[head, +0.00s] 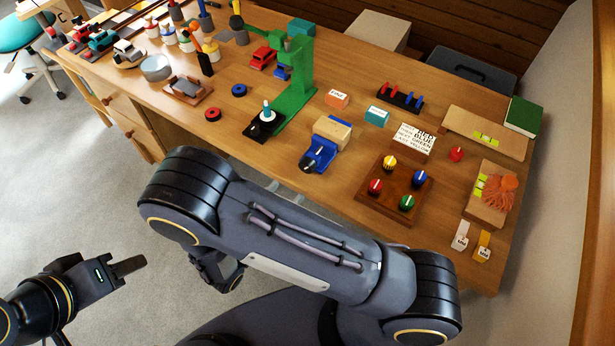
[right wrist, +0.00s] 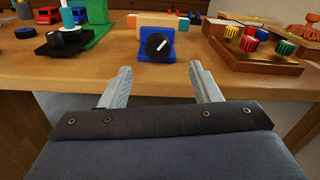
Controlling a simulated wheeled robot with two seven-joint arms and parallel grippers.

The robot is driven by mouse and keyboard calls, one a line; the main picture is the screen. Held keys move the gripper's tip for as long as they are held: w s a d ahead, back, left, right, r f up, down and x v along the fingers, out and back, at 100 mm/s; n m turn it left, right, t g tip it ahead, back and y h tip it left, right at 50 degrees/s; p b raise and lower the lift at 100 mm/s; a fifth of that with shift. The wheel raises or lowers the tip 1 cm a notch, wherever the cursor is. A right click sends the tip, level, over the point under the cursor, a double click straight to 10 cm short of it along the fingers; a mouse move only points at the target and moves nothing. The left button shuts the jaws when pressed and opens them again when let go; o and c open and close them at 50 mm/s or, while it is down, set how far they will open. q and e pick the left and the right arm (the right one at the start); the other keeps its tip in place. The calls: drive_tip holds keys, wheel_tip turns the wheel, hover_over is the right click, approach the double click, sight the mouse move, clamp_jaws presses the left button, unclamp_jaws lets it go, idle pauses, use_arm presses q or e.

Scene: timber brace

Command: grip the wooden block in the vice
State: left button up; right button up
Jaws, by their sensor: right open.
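The blue vice (head: 320,153) stands near the front edge of the workbench, its black knob facing the front. The pale wooden block (head: 332,131) sits at the vice's top, between blue parts; I cannot tell whether the jaws press on it. The right wrist view shows the block (right wrist: 158,21) above the blue vice (right wrist: 156,54) and the black knob with a white mark (right wrist: 158,46). My right gripper (right wrist: 161,78) is open and empty, in front of the bench edge and pointing at the knob. My left gripper (head: 130,266) is low at the left, away from the bench; its finger gap is unclear.
A green press (head: 294,85) stands left of the vice. A wooden board with coloured knobs (head: 383,208) lies to its right. An orange block (head: 337,98) and a teal block (head: 377,115) sit behind. Bare bench top lies around the vice.

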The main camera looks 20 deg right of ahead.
sight(305, 168)
drive_tip(key=p+x, duration=0.1)
drive_tip(key=x, duration=0.6)
drive_tip(key=shift+w+d+f, duration=0.1)
drive_tip(key=shift+w+d, duration=0.05)
drive_tip(key=shift+w, duration=0.2)
drive_tip(key=c, duration=1)
drive_tip(key=m+b, duration=0.2)
drive_tip(key=b, duration=0.1)
drive_tip(key=shift+f+m, duration=0.2)
drive_tip(key=shift+m, duration=0.2)
drive_tip(key=shift+s+r+m+b, duration=0.1)
drive_tip(key=shift+r+m+b, duration=0.05)
drive_tip(key=shift+m+b, duration=1.7)
drive_tip(key=o, duration=1)
